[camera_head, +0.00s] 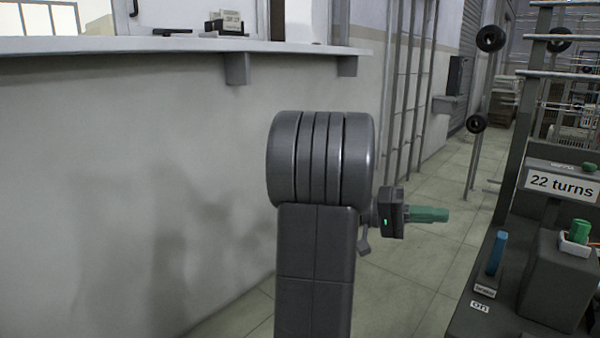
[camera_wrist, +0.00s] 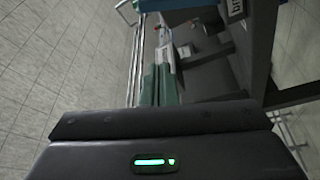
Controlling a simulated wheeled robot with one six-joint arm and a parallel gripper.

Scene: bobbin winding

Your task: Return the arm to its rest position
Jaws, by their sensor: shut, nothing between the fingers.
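My arm stands upright in the middle of the head view, with its thick dark joint at the top. My gripper (camera_head: 432,214) points right from behind the arm, its green fingers closed together and empty. In the wrist view the fingers (camera_wrist: 158,84) also lie side by side with nothing held. They are in the air, left of the winding machine (camera_head: 562,275) in the head view and apart from it.
The machine at right has a "22 turns" sign (camera_head: 561,184), a blue lever (camera_head: 497,254) near an "on" label, and a green piece (camera_head: 580,230) in a white holder. A wall with a shelf (camera_head: 180,46) runs along the left. Tiled floor (camera_head: 400,285) lies between.

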